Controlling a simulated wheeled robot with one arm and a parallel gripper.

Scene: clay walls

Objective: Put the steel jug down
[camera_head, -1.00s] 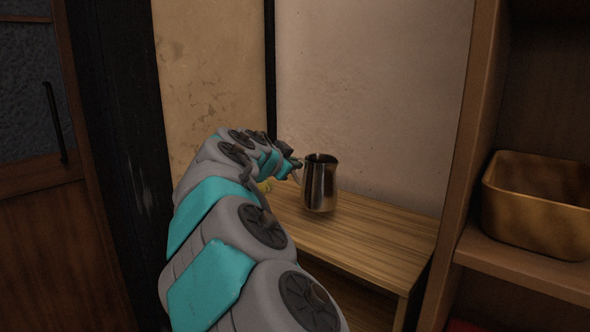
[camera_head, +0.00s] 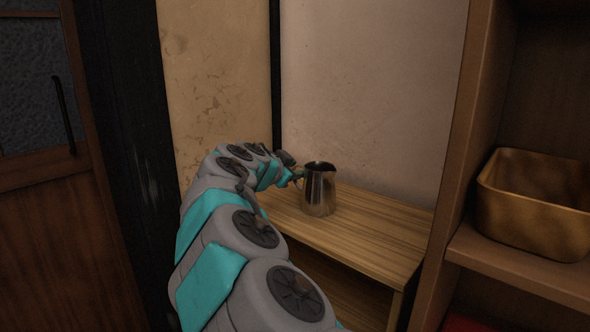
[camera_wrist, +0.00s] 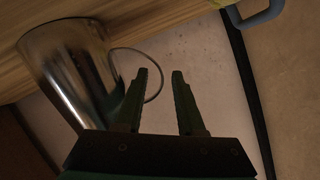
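The steel jug (camera_head: 319,192) stands upright on the slatted wooden bench (camera_head: 372,238), near the wall. It also shows at the left of the wrist view (camera_wrist: 68,72), with its base at the wood and its thin handle loop reaching right. My gripper (camera_wrist: 161,72) is open. Its fingers are apart, one on each side of the outer part of the handle, with gaps visible.
A brass-coloured bin (camera_head: 535,205) sits on the wooden shelf unit at the right. A blue-grey and yellow item (camera_wrist: 256,12) is at the top edge of the wrist view. Walls stand close behind the bench. The bench is clear to the right of the jug.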

